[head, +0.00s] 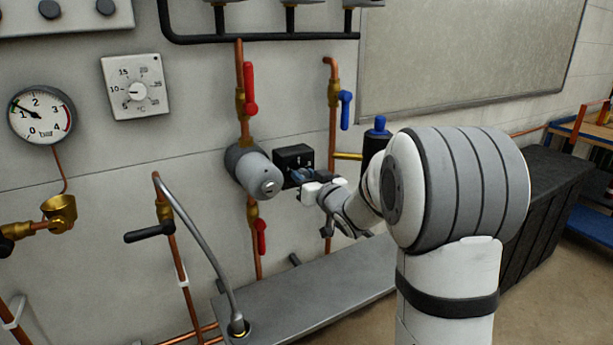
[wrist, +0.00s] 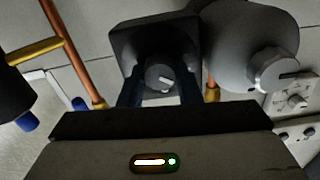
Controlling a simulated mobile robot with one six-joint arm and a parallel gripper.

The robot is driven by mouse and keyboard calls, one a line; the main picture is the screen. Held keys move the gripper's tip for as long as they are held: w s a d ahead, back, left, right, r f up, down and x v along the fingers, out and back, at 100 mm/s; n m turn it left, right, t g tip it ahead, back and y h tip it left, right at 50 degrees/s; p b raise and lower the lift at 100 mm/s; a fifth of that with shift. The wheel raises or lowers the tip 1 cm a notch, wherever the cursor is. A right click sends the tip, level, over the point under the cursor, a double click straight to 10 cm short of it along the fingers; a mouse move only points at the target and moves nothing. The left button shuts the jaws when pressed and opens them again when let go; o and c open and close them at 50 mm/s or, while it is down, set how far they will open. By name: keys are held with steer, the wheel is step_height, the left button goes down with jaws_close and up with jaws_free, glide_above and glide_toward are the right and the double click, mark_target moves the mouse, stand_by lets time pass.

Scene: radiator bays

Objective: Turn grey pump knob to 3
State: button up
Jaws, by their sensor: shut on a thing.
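A grey cylindrical pump (head: 250,168) stands on the copper pipe, with a light grey knob (head: 270,188) on its end face. In the wrist view this grey knob (wrist: 276,72) carries a dark line and is untouched, right of my gripper. Beside the pump is a black box (head: 291,155). In the wrist view the box (wrist: 150,32) has a dark grey round knob (wrist: 160,76) with a white pointer slanting toward lower right. My gripper (head: 304,178) is at the box, its fingers (wrist: 161,90) shut on this dark knob.
A red lever valve (head: 250,90) is above the pump, another (head: 262,237) below it. A blue lever (head: 345,108) is to the right. A grey hose (head: 195,225) arches at left. A grey ledge (head: 310,285) runs below.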

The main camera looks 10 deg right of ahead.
steer(key=m+p, duration=0.3)
steer(key=m, duration=0.3)
steer(key=shift+d+r, duration=0.1)
steer(key=m+p, duration=0.2)
steer(key=m, duration=0.3)
steer(key=m+p, duration=0.3)
steer(key=m, duration=0.3)
steer(key=shift+m, duration=0.3)
steer(key=m, duration=0.1)
steer(key=m+p, duration=0.1)
steer(key=m, duration=0.1)
steer(key=m+p, duration=0.1)
steer(key=m, duration=0.1)
steer(key=shift+f, duration=0.3)
steer(key=shift+m, duration=0.3)
steer(key=o, duration=0.9)
steer(key=shift+o, duration=0.2)
steer(key=v, duration=0.7)
steer(key=shift+s, duration=0.3)
